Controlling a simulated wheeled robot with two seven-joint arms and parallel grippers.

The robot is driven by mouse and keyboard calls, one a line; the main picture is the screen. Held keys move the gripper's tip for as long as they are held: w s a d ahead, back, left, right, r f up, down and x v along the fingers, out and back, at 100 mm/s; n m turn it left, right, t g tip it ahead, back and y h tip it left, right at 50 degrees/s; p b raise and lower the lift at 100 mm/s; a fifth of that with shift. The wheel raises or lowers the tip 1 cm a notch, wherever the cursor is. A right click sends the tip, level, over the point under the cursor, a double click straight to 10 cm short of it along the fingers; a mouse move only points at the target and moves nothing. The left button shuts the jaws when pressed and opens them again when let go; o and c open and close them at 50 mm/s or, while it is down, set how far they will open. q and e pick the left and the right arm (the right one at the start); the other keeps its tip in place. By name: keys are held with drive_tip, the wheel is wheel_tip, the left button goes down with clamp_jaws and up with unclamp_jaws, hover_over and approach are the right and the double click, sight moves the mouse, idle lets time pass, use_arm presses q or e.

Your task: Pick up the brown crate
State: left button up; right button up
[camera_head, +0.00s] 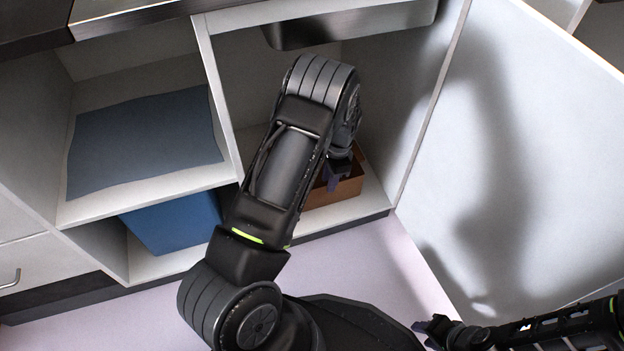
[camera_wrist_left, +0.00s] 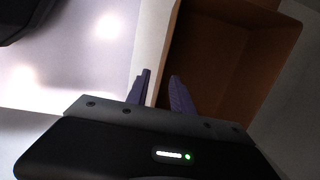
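The brown crate (camera_head: 347,188) stands on the floor of the open cabinet under the sink, partly hidden behind my left arm. In the left wrist view the crate (camera_wrist_left: 222,50) shows its open inside and one side wall. My left gripper (camera_head: 335,174) reaches down at the crate. In the left wrist view its purple fingers (camera_wrist_left: 161,84) are apart, one on either side of the crate's near wall edge; I cannot tell whether they touch it. My right gripper (camera_head: 432,329) is at the lower right, away from the crate, its opening unclear.
The cabinet's open door (camera_head: 520,150) stands to the right. A metal sink basin (camera_head: 350,22) hangs above the crate. A divider (camera_head: 217,90) separates the compartment from a shelf with a grey-blue mat (camera_head: 145,140). A blue bin (camera_head: 172,222) sits below that shelf.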

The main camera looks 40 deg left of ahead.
use_arm(q)
drive_tip(key=shift+s+a+f+b, duration=0.15)
drive_tip(key=shift+f+b, duration=0.35)
drive_tip(key=shift+f, duration=0.8)
drive_tip(key=b, duration=0.3)
hover_over(323, 206)
wheel_tip(323, 206, down, 5)
drive_tip(key=shift+f, duration=0.1)
drive_tip(key=shift+c, duration=0.6)
clamp_jaws()
drive_tip(key=shift+w, duration=0.2)
